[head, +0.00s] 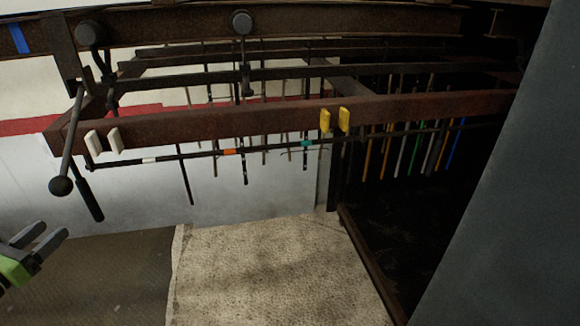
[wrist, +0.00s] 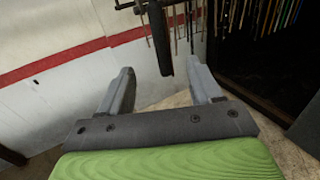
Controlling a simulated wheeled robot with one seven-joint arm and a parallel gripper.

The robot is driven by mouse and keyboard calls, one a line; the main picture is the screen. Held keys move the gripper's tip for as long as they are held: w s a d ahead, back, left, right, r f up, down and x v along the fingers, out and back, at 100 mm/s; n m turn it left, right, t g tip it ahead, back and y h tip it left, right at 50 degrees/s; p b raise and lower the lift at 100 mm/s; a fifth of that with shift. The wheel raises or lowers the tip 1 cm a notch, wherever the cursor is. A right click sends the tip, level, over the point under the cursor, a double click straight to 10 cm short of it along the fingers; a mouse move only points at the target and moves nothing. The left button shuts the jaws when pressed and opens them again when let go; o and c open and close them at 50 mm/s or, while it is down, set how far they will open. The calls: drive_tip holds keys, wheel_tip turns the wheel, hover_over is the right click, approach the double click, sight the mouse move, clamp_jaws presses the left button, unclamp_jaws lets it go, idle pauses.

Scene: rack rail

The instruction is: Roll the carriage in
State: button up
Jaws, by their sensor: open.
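A long rusty beam (head: 230,119) crosses the head view, with a white pair of tabs near its left end and a yellow pair farther right. It appears to belong to the carriage, but I cannot tell where the carriage ends and the fixed rack begins. A thin dark rod with white, orange and teal bands runs below it. A dark handle (head: 88,200) hangs at the beam's left end; a dark bar, likely this handle, shows in the wrist view (wrist: 161,40) beyond the fingertips. My gripper (head: 50,236) is open and empty, low at the left, apart from the handle.
A lever with a ball end (head: 61,186) hangs left of the handle. Upper rails (head: 290,22) carry round rollers (head: 242,22). Several thin coloured rods hang at the right in a dark bay. A large grey panel (head: 510,200) blocks the right. Open floor lies below.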

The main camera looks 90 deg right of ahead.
sight(89, 199)
drive_tip(key=x, duration=1.3)
clamp_jaws()
